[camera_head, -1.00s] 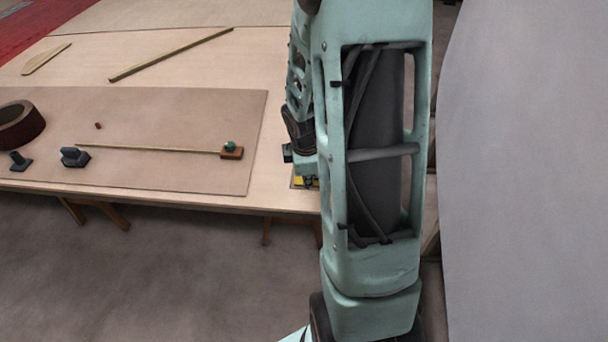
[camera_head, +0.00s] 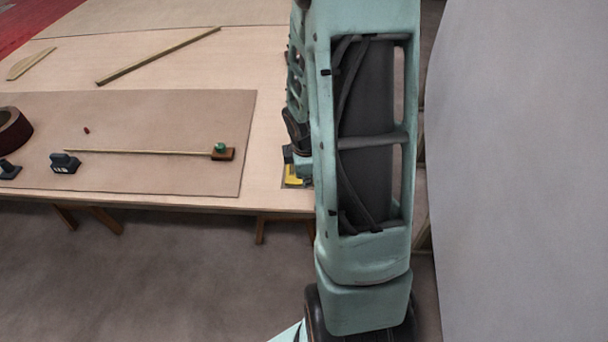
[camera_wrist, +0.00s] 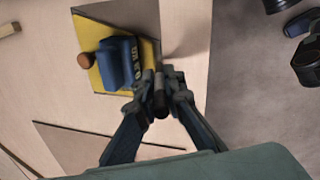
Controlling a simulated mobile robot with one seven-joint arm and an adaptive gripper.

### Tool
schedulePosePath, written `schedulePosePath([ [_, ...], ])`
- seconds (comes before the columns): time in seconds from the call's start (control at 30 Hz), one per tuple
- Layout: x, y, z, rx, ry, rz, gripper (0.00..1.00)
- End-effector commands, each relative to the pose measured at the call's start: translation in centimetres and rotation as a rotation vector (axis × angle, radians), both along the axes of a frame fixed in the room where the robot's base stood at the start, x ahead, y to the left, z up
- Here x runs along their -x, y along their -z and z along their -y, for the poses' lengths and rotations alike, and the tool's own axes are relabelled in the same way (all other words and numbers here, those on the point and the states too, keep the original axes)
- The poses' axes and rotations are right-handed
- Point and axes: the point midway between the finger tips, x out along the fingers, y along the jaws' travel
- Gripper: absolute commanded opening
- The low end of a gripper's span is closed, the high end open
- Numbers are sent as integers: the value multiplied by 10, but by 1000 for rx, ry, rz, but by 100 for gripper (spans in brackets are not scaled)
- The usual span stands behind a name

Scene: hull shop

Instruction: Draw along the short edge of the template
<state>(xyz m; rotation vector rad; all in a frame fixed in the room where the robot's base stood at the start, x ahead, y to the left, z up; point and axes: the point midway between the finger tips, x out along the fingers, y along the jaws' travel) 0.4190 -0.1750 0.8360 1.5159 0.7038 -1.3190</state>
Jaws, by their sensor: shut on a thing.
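A yellow plate (camera_wrist: 91,75), which I take for the template, lies on the pale board in the wrist view. A blue block (camera_wrist: 118,62) with lettering and a round brown knob (camera_wrist: 84,60) sits on it. A brown dark-edged area (camera_wrist: 125,14) adjoins it at the top. My gripper (camera_wrist: 160,100) is shut on a dark, slim cylinder (camera_wrist: 159,88), just right of the blue block by the plate's right edge. I cannot tell whether its tip touches the board.
The work table (camera_head: 268,120) carries a brown sheet (camera_head: 150,185) with a thin strip (camera_head: 140,152), a dark block (camera_head: 65,163) and a tape-like ring (camera_head: 13,130). A wooden batten (camera_head: 160,55) lies behind. A large grey surface (camera_head: 520,180) stands at the right.

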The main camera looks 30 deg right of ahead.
Motion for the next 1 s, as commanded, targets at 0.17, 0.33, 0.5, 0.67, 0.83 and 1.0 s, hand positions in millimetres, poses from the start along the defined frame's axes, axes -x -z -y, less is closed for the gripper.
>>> schedulePosePath([
  [0.17,5,0,4,-1,4,-5,0],
  [0.33,8,-1,8,-1,1,-3,0],
  [0.5,8,-1,10,0,0,-2,0],
  [0.67,11,-1,14,-1,1,-3,0],
  [0.83,12,0,17,0,1,-2,0],
  [1.0,15,-1,20,-1,2,-3,0],
])
